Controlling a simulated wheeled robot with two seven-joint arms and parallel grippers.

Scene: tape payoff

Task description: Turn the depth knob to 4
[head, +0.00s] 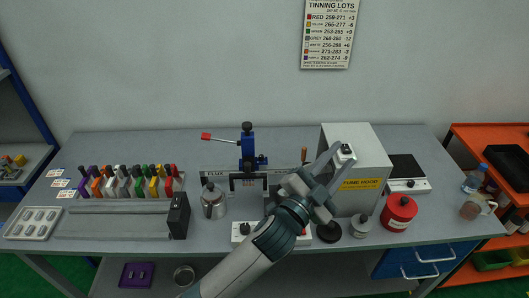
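No knob carries a readable "depth" label. A small white block with a dark knob (346,150) shows at the front of the grey fume hood (358,140). My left gripper (343,161) reaches up in front of the hood, its two fingers apart on either side of that knob; whether they touch it I cannot tell. Another black knob tops the blue upright device (247,143) at the middle back. A white control box (242,233) with a dark knob sits at the front edge, partly hidden by my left arm. No knob setting is readable. My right gripper is out of view.
A rack of coloured tools (130,184) fills the left. A hotplate (406,173) is right of the hood.

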